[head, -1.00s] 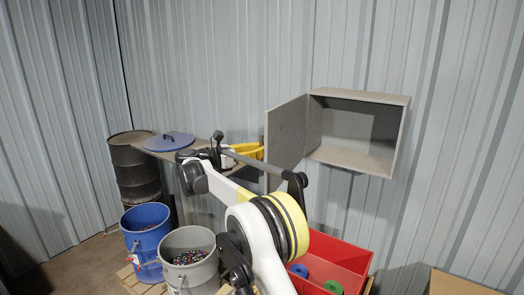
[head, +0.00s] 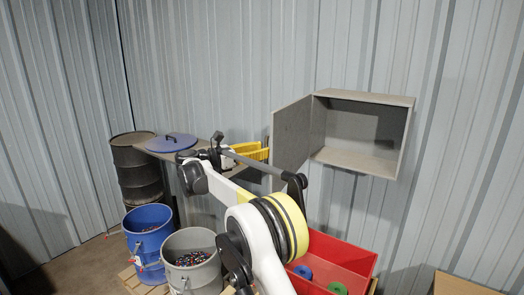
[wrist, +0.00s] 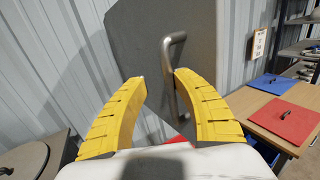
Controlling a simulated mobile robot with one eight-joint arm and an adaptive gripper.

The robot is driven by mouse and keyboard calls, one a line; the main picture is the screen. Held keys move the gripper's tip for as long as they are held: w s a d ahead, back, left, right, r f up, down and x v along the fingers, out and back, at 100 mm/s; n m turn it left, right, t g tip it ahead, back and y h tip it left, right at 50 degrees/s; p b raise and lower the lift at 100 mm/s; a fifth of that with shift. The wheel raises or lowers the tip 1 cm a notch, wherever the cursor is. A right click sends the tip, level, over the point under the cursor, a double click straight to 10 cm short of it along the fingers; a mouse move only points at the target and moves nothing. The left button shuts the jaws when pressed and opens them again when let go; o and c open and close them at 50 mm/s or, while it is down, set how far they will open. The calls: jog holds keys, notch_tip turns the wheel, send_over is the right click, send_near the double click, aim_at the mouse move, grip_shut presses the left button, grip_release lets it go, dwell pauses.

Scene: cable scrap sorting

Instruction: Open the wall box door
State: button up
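The grey wall box (head: 362,132) is fixed to the corrugated wall, and its inside looks empty. Its door (head: 291,135) stands swung wide open to the left. In the wrist view the door (wrist: 215,60) fills the upper middle, with its bar handle (wrist: 170,75) upright. My gripper (wrist: 160,78) is open, its yellow fingers spread. The handle shows between the fingertips, nearer the right one, and the right finger hides part of it. I cannot tell whether it touches. In the head view my gripper (head: 255,152) is beside the door's left edge, partly hidden by my arm.
A red bin (head: 345,262) with a blue and a green spool stands below the box. A blue bucket (head: 140,222), a grey bucket (head: 183,243) and a dark drum (head: 128,165) stand at left.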

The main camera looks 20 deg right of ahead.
jog(key=s+a, duration=0.2)
jog(key=a, duration=1)
jog(key=shift+s, duration=0.15)
jog(key=shift+d, duration=0.1)
